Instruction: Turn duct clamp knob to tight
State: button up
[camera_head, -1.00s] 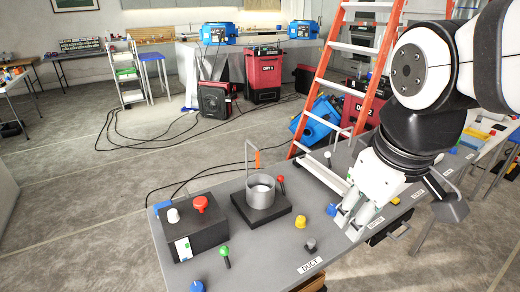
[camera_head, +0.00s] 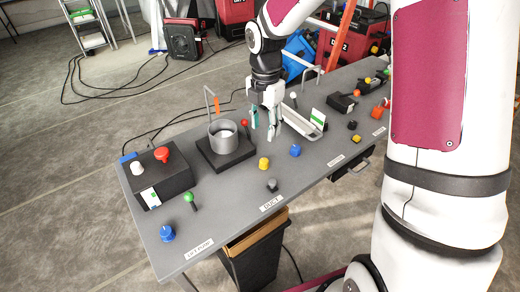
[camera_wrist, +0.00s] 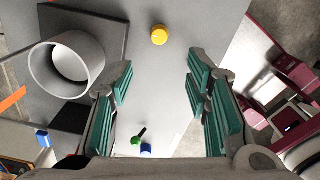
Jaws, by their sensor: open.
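A grey upright duct cylinder (camera_head: 222,133) stands on a black base (camera_head: 211,158) on the bench; it also shows at the left of the wrist view (camera_wrist: 67,65). A yellow knob (camera_head: 264,163) sits on the bench in front of the cylinder's right side, and a dark grey knob (camera_head: 272,185) sits by the "DUCT" label (camera_head: 271,203). I cannot tell which knob is the clamp knob. My gripper (camera_head: 263,126) points down just right of the cylinder, open and empty. In the wrist view, the yellow knob (camera_wrist: 159,35) lies beyond the spread teal fingers (camera_wrist: 158,85).
A red-topped lever (camera_head: 244,123) stands close to my fingers. A blue knob (camera_head: 295,150) and a grey tray (camera_head: 298,123) lie to the right. A black box (camera_head: 160,178) with red and white knobs and a green-topped lever (camera_head: 188,197) are at the left.

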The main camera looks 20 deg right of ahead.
aim_at(264, 161)
notch_tip(264, 161, down, 14)
jog(key=shift+r, duration=0.1)
dwell(0.5)
grip_shut()
